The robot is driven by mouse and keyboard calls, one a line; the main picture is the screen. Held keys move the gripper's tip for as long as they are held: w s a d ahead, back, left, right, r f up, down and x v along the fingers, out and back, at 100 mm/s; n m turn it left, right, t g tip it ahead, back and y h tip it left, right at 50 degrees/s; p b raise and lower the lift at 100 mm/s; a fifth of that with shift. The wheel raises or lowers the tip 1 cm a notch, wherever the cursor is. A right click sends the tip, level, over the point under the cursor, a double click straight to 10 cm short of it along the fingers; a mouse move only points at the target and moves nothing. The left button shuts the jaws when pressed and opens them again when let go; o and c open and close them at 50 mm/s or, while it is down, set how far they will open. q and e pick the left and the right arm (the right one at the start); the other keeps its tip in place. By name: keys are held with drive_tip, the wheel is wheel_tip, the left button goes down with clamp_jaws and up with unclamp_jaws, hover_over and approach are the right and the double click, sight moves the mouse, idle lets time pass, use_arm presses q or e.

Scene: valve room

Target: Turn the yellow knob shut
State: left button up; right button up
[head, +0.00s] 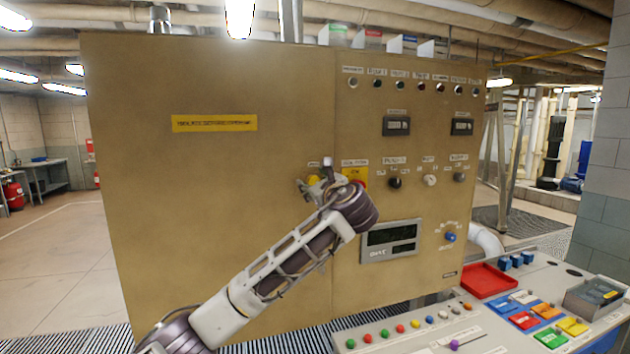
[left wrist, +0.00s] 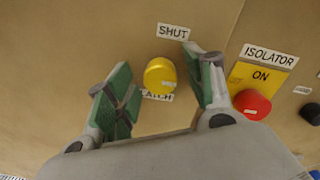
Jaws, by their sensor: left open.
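The yellow knob (left wrist: 160,76) sits on the tan cabinet front (left wrist: 80,40), below a label reading SHUT (left wrist: 173,32) and above a partly covered label (left wrist: 157,96) whose visible end reads "LATCH". In the head view the yellow knob (head: 313,179) shows just left of my left gripper (head: 325,180), partly hidden by it. In the left wrist view my left gripper (left wrist: 165,90) is open, with one green-padded finger on each side of the knob and a gap to each. I cannot tell how deep the fingertips reach. My right gripper is not seen.
A red isolator knob (left wrist: 252,104) on a yellow ON plate (left wrist: 264,76) is close to the right finger. Black (head: 395,183) and white (head: 430,180) knobs lie farther right. A console (head: 430,335) with buttons and a red tray (head: 488,281) stands below.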

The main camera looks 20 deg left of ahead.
use_arm(q)
drive_tip(key=shift+w+a, duration=0.1)
drive_tip(key=shift+w, duration=0.1)
drive_tip(key=shift+c, duration=0.2)
drive_tip(key=c, duration=1)
drive_tip(key=shift+f+n, duration=0.1)
drive_tip(key=shift+n, duration=0.2)
drive_tip(key=shift+f+n+h+b, duration=0.15)
drive_tip(key=shift+n+h+b, duration=0.25)
drive_tip(key=shift+n+b, duration=5.75)
drive_tip(key=n+p, duration=0.4)
drive_tip(key=n, duration=0.1)
drive_tip(key=shift+p, duration=0.35)
